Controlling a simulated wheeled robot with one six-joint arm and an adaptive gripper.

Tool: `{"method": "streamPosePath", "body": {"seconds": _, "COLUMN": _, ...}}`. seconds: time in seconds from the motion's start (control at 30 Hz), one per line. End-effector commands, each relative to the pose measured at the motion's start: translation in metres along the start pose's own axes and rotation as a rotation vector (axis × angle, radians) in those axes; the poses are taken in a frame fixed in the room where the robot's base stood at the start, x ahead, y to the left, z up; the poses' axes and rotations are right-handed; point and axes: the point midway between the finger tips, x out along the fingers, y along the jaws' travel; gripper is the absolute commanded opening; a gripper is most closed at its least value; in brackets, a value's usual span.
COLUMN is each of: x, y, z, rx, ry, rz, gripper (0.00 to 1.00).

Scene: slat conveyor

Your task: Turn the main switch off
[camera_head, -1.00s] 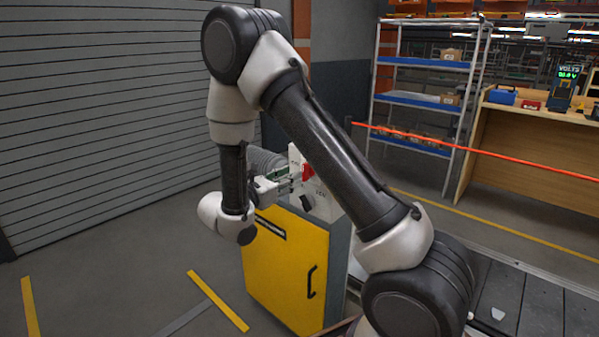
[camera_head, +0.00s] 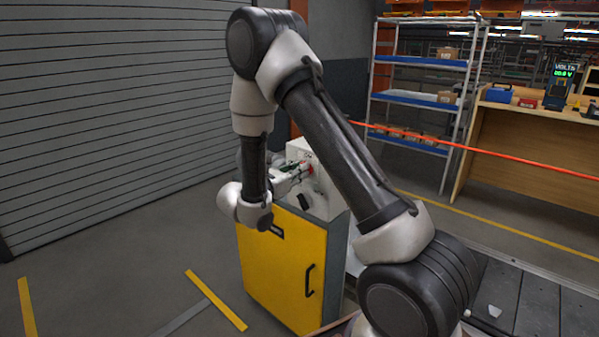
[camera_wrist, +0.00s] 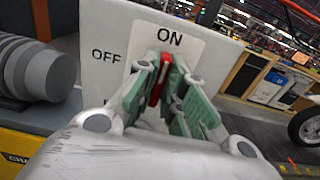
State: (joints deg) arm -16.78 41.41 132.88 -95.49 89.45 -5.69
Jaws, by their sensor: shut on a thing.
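The main switch has a red handle (camera_wrist: 159,82) on a white plate (camera_wrist: 190,48) marked ON at the top and OFF at the left. In the wrist view the handle stands upright, its upper end under the word ON. My gripper (camera_wrist: 155,66) is shut on the handle, with one green-padded finger on each side. The fingers hide part of the plate and the lower part of the handle. In the head view the red handle (camera_head: 310,169) shows small at my gripper (camera_head: 303,171), on the pale box above a yellow cabinet.
The yellow cabinet (camera_head: 283,268) stands under the switch box. A grey ribbed cylinder (camera_wrist: 35,68) sits left of the switch. The conveyor (camera_head: 540,300) is at lower right. Shelves (camera_head: 420,62) and a wooden bench (camera_head: 515,155) stand behind. The floor at left is clear.

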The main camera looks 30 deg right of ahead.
Motion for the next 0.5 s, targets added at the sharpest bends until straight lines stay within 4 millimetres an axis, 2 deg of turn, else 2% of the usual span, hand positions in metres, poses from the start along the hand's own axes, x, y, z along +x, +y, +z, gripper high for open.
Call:
{"method": "streamPosePath", "body": {"seconds": 0.27, "x": -0.0001, "y": 0.0002, "z": 0.0, "rx": -0.025, "ry": 0.0, "rz": 0.0, "gripper": 0.0}}
{"method": "streamPosePath", "body": {"seconds": 0.5, "x": -0.0001, "y": 0.001, "z": -0.0001, "rx": -0.145, "ry": 0.0, "rz": 0.0, "gripper": 0.0}}
